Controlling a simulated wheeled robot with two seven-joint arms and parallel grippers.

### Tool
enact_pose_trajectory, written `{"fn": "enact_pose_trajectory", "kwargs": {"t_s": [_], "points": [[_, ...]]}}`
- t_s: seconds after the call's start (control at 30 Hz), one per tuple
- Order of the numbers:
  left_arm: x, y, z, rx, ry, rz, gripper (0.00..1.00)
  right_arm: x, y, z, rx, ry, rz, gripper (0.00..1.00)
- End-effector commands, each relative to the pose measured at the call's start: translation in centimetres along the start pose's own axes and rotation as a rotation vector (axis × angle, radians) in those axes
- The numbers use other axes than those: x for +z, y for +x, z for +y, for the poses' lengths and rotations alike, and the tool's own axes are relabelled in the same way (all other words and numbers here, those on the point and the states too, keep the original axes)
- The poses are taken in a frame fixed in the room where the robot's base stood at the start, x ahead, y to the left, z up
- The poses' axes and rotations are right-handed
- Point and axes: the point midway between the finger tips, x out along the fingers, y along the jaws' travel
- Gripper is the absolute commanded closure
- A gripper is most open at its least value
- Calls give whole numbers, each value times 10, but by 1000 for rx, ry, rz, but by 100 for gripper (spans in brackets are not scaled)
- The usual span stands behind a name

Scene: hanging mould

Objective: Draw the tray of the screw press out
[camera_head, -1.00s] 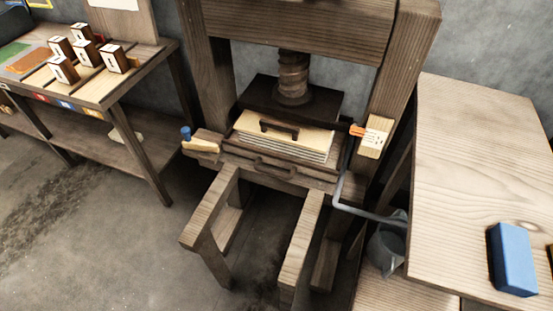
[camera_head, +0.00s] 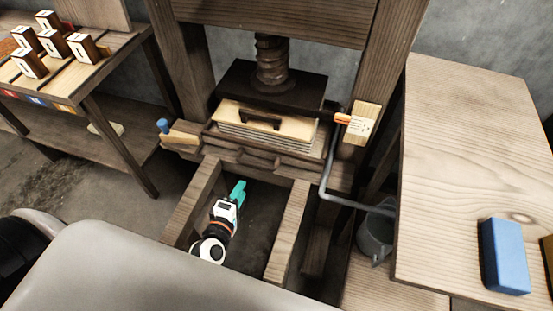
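The wooden screw press (camera_head: 188,75) stands in the middle, its dark plate (camera_head: 240,82) above a stack of pale sheets (camera_head: 255,133). A board with a dark handle (camera_head: 262,118) tops the stack. The stack sits on the press tray (camera_head: 216,138), which lies within the press; its front handle (camera_head: 258,160) faces me. Two wooden rails (camera_head: 290,220) run from the press toward me. My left gripper (camera_head: 239,188), with teal fingers, is between the rails, below and in front of the tray, apart from the handle. Its finger gap cannot be made out. My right gripper is out of view.
A table (camera_head: 470,150) with a blue block (camera_head: 505,257) stands at right. A grey jug (camera_head: 375,235) is by its left edge, near a bent grey pipe (camera_head: 328,170). A shelf table (camera_head: 100,75) with several small wooden blocks stands at left.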

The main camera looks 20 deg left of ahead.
Motion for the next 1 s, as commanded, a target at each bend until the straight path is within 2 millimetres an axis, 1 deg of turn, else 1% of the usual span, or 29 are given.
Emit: {"fn": "enact_pose_trajectory", "kwargs": {"t_s": [0.07,0.17,0.27,0.5,0.63,0.8,1.0], "points": [[1,3,-6,-13,-23,-5,64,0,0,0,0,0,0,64],[2,14,-7,-16,-25,-6,64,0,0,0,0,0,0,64],[1,31,-8,-16,-24,-6,64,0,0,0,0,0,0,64],[1,80,-7,-15,-21,-4,64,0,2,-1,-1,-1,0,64],[1,101,-7,-14,-20,-4,64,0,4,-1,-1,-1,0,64],[1,116,-7,-12,-19,-4,64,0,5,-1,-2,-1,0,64],[1,120,-7,-12,-19,-3,64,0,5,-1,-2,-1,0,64]]}}
